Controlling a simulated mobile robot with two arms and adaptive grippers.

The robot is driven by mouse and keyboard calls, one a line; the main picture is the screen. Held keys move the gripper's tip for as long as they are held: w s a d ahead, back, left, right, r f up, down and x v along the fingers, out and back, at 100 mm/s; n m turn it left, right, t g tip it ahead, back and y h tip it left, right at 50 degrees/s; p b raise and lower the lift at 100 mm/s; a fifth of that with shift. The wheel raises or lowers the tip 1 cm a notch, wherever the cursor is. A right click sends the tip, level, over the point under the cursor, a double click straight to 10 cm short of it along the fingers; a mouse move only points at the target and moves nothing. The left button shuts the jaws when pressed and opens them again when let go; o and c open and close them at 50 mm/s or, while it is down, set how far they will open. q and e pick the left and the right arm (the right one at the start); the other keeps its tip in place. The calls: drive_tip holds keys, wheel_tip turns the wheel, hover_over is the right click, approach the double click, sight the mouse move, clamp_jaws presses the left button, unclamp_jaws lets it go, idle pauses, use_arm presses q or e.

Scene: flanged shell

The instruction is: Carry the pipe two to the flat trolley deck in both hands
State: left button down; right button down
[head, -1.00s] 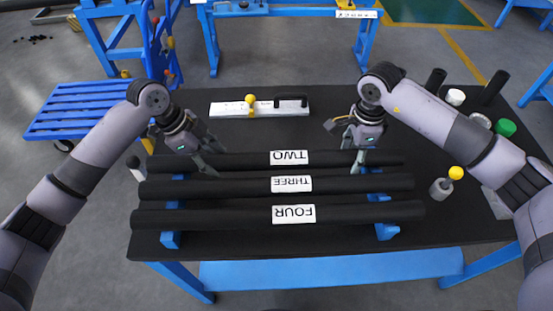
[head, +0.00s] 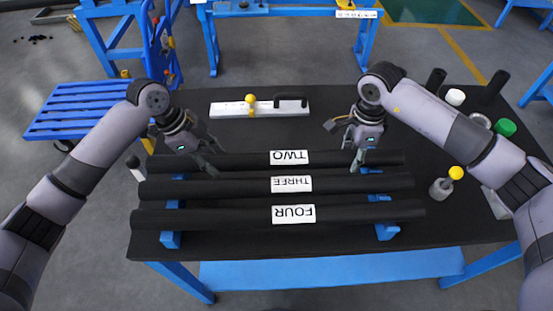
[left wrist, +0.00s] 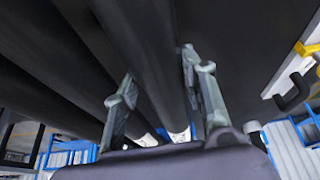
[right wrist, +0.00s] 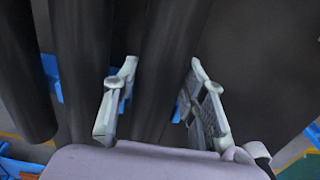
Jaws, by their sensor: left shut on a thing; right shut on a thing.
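Pipe two (head: 240,160) is a long black pipe with a white label reading TWO, the farthest of three parallel pipes on the dark table. My left gripper (head: 207,163) is shut on it near its left end. My right gripper (head: 358,160) is shut on it near its right end. The left wrist view shows pipe two (left wrist: 150,50) between the left fingers, and the right wrist view shows it (right wrist: 165,70) between the right fingers. The pipe appears at the level of the blue supports. The flat blue trolley deck (head: 75,108) stands at the left, beyond the table.
Pipe three (head: 230,187) and pipe four (head: 225,217) lie close by on blue supports (head: 387,230). A white level-like bar (head: 230,108) lies behind pipe two. Bottles, including a yellow-capped one (head: 442,187), and short black cylinders (head: 494,86) stand at the right.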

use_arm(q)
drive_tip(key=shift+w+r, duration=0.15)
drive_tip(key=shift+r, duration=0.1)
use_arm(e)
drive_tip(key=shift+w+r, duration=0.15)
drive_tip(key=shift+r, duration=0.05)
